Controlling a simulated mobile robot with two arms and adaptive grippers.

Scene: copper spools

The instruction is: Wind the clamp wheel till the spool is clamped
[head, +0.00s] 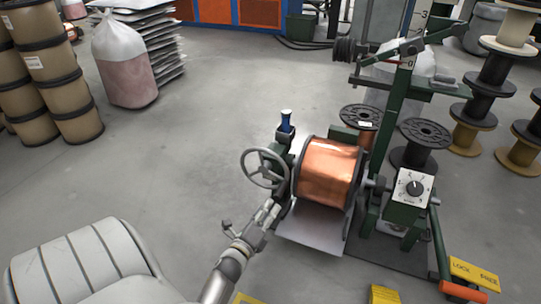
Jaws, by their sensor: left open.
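The clamp wheel (251,180) is a grey spoked handwheel in the middle of the head view, on the left side of the green winding stand. The spool (328,172), wound with shiny copper and with dark flanges, sits just right of it. I cannot tell whether the spool is clamped. My left gripper (250,215) is open just below the wheel in the picture, its fingers spread and nothing seen between them. It appears apart from the rim. My right gripper is not in view.
A control box with a dial (413,188) stands right of the spool. A yellow "LOCK FIRST" sign (474,273) is at lower right, near a red-ended lever (462,292). The floor left of the wheel is clear.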

